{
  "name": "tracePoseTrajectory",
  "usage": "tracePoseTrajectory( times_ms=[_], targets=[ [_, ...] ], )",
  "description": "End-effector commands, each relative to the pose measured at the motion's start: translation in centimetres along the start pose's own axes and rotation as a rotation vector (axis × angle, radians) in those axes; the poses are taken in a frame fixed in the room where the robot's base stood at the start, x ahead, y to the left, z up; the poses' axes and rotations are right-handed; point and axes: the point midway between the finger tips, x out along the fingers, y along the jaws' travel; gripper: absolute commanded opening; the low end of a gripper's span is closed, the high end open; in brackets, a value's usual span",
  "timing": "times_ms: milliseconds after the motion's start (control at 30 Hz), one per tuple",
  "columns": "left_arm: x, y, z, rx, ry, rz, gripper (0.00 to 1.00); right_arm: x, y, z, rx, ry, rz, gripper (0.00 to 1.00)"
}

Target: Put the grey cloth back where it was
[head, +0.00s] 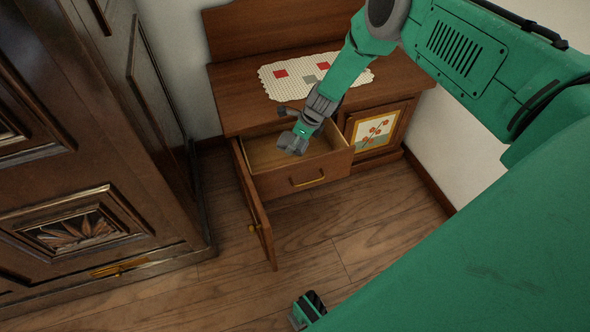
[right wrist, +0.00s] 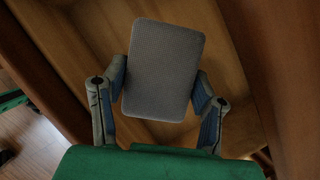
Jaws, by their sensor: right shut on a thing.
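My right gripper (head: 298,130) is over the open drawer (head: 302,183) of the wooden cabinet. In the right wrist view the gripper (right wrist: 160,95) is shut on the grey cloth (right wrist: 163,70), a flat rounded rectangle with a fine weave. The cloth is held between the two fingers, with the drawer's wooden inside behind it. In the head view the cloth is hard to tell from the grey fingers.
A cream mat (head: 343,84) with red and grey squares lies on the cabinet top (head: 232,103). A cabinet door (head: 254,207) stands open left of the drawer. The door with a flower picture (head: 373,132) is shut. A dark armoire (head: 75,170) stands left.

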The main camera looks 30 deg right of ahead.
Motion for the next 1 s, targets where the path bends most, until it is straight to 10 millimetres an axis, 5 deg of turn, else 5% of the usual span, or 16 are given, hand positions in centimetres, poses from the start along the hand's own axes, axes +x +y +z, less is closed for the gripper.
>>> tracePoseTrajectory(
  times_ms=[300, 733, 1000],
  targets=[
    [2.5, 0.0, 0.2, -0.001, -0.001, -0.001, 0.29, 5.1, -0.8, -2.8, 0.056, -0.001, -0.018, 0.27],
    [4.8, 0.0, 0.2, -0.001, 0.000, 0.000, 0.29, 9.3, -0.7, -4.4, 0.051, 0.000, -0.019, 0.27],
    [4.7, 0.0, 0.3, -0.001, 0.000, -0.001, 0.29, 9.6, -0.7, -4.5, 0.052, -0.002, -0.017, 0.27]
  ],
)
